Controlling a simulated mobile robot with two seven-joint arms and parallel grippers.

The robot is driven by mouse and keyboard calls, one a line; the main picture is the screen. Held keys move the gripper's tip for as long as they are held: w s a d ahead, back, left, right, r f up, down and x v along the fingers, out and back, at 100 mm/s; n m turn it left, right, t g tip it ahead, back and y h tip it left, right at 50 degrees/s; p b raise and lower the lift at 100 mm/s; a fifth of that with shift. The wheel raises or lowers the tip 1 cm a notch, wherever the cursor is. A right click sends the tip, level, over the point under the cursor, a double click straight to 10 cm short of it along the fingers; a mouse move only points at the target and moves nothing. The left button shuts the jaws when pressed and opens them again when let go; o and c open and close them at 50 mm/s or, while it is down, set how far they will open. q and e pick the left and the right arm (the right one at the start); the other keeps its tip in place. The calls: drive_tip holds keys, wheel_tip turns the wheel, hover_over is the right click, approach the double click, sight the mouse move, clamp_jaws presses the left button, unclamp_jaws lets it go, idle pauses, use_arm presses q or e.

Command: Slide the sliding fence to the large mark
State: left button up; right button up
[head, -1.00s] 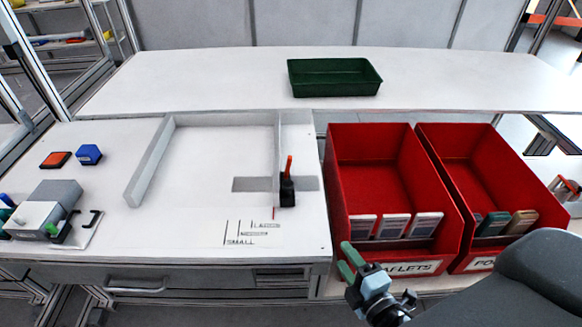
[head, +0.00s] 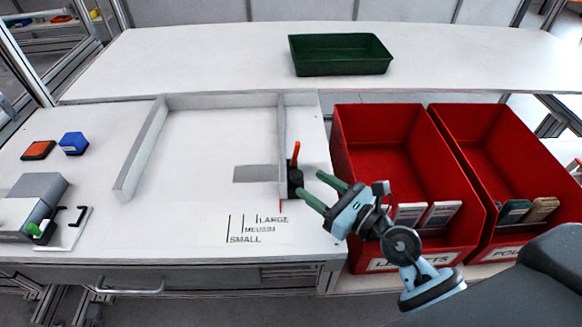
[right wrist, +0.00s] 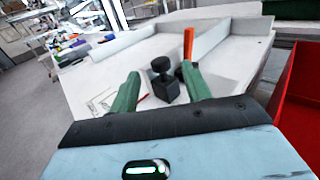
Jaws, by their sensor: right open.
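The sliding fence (head: 282,140) is a pale upright strip on the right of the white tabletop. At its front end is a black block with a knob (head: 295,181) and an orange lever (head: 295,153). Its red pointer (head: 281,205) stands to the right of the large mark's line (head: 257,218). My right gripper (head: 308,183) is open, its green fingers close to the knob from the right. In the right wrist view, the knob (right wrist: 162,82) appears between the fingertips, apart from both. My left gripper is not in view.
A fixed pale fence (head: 143,150) stands at the left. Red bins (head: 388,150) stand right of the table, beside my right arm. A green tray (head: 340,68) lies at the back.

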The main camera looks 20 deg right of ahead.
sight(291, 169)
drive_tip(key=shift+x, duration=3.9)
drive_tip(key=shift+c, duration=0.5)
clamp_jaws()
